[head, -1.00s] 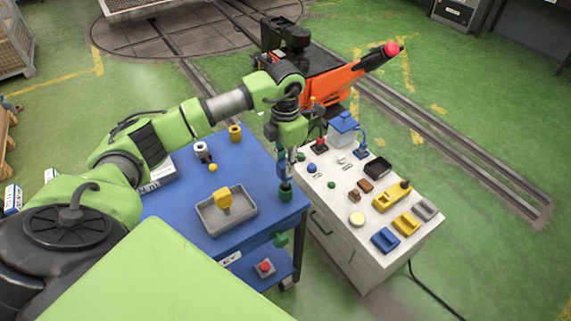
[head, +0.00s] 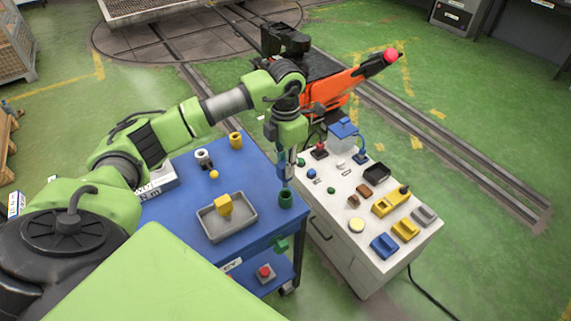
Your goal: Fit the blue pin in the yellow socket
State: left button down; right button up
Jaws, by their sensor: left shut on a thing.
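My left gripper (head: 284,178) points down over the right part of the blue table. It is shut on a blue thing, which I take to be the blue pin; it is mostly hidden between the fingers. The fingertips are just above the green socket (head: 286,199); whether the pin's lower end is clear of it I cannot tell. The yellow socket (head: 236,141) stands upright at the table's back edge, left of the gripper. My right gripper is not in view.
The blue table (head: 184,212) also carries a grey-white socket (head: 203,159), a yellow ball (head: 214,175) and a grey tray (head: 238,228) with a yellow block (head: 223,205). A white cabinet (head: 340,240) with several small parts stands right. An orange machine (head: 345,84) stands behind.

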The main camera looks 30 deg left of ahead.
pick_arm(q)
jog(key=shift+r+p, duration=1.15)
jog(key=shift+r, duration=1.1)
jog(key=shift+a, duration=0.1)
